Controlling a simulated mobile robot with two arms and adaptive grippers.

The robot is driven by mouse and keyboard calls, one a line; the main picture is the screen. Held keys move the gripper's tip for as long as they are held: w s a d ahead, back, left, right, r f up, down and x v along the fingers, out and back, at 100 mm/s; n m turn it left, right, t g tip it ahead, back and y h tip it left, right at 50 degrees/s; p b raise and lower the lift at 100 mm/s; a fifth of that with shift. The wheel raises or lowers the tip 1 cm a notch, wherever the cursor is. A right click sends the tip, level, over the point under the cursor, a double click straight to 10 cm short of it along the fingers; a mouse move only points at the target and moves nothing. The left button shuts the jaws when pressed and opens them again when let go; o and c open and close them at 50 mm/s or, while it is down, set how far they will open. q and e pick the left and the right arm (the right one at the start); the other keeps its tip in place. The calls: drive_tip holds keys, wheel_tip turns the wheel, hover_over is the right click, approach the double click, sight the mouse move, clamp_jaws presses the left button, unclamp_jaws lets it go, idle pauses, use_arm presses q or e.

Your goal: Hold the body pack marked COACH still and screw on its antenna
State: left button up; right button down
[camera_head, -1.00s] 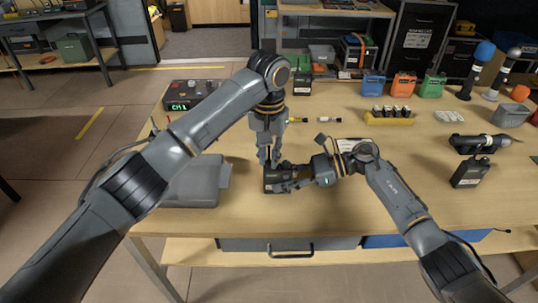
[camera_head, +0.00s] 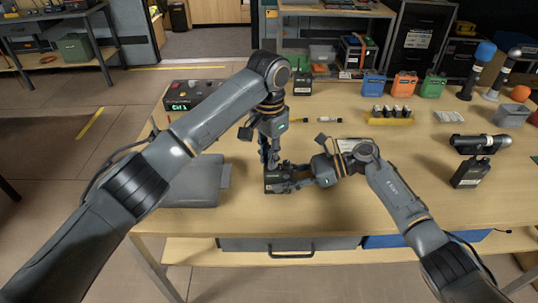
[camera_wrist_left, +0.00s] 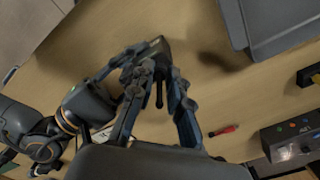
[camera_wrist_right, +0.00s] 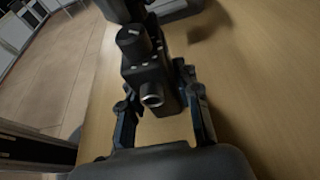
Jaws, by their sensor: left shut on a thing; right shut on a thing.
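The dark body pack (camera_head: 277,188) is near the front of the bench, held in my right gripper (camera_head: 290,180), which is shut on its sides. I cannot read its marking. In the right wrist view the pack (camera_wrist_right: 146,76) shows a round knob and a silver round fitting on its end. My left gripper (camera_head: 269,160) points down just above the pack and is shut on the thin black antenna (camera_wrist_left: 160,94), which shows between its fingers in the left wrist view. The fingers hide the antenna's foot, so I cannot tell how it sits on the pack.
A grey case (camera_head: 190,182) lies left of the pack. A black box with a green display (camera_head: 188,95) stands behind it. Another body pack (camera_head: 468,173) stands at the right, near a dark handheld microphone (camera_head: 480,143). Small rods (camera_head: 329,119) lie behind my grippers. The front right bench is clear.

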use_arm(q)
drive_tip(key=m, duration=0.4)
drive_tip(key=o, duration=0.7)
drive_tip(key=shift+o, duration=0.2)
drive_tip(key=n, duration=0.3)
drive_tip(key=shift+n, duration=0.5)
